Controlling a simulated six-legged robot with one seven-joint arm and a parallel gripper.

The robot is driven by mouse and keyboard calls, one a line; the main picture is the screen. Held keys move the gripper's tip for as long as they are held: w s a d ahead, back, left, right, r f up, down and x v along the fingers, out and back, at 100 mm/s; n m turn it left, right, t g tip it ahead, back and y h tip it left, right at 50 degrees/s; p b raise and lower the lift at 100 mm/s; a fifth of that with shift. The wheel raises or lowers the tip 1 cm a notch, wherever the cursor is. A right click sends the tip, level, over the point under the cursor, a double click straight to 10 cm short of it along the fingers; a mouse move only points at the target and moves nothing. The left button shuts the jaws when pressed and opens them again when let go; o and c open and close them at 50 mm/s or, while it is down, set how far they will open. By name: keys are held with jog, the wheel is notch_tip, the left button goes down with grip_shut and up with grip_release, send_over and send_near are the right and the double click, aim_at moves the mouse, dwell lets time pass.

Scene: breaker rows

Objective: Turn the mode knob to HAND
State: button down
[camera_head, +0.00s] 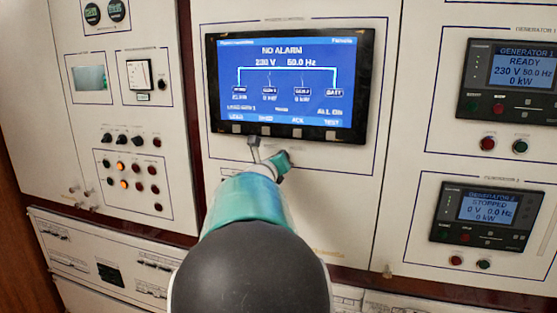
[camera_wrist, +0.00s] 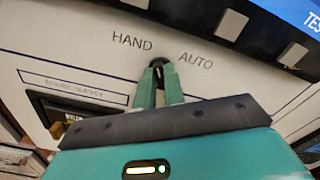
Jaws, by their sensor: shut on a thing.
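The black mode knob (camera_wrist: 158,63) is on the pale panel in the wrist view, just below and between the printed words HAND (camera_wrist: 132,41) and AUTO (camera_wrist: 196,60). HAND is to its upper left and AUTO to its right. The two green fingers of my gripper (camera_wrist: 159,82) are shut on the knob from both sides. The fingers hide most of it, so I cannot tell which word it points at. In the head view my gripper (camera_head: 268,158) is at the panel just below the large screen; the knob is hidden there.
The large blue screen (camera_head: 283,82) reading NO ALARM, with grey buttons along its lower edge, is just above my gripper. Generator displays (camera_head: 513,78) are on the right. Small lamps and switches (camera_head: 130,168) are on the left. The panel below the screen is mostly flat.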

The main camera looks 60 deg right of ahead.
jog(key=shift+n, duration=0.6)
jog(key=c, duration=1.5)
grip_release()
jog(key=shift+a, duration=0.1)
jog(key=a, duration=0.4)
jog(key=s+a, duration=0.1)
jog(key=a, duration=0.4)
jog(key=s+a, duration=0.1)
jog(key=a, duration=0.3)
jog(key=shift+a, duration=0.25)
